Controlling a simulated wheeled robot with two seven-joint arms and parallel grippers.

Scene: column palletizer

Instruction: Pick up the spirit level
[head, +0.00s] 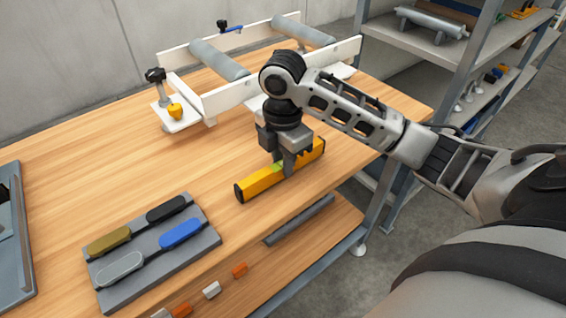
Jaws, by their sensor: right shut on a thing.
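The spirit level (261,184) is a long yellow bar with dark end caps and a green patch near its middle. It is at the front right part of the wooden table, slanting up to the right. My right gripper (286,170) comes down from above and is shut on the level near its middle, its fingers on either side. I cannot tell whether the level touches the table or is slightly above it. My left gripper is not in view.
A grey tray (150,257) with several coloured handles lies front left. A white roller frame (228,97) stands behind the gripper. A metal shelf unit (470,60) is at the right. The table (110,150) is clear at middle left.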

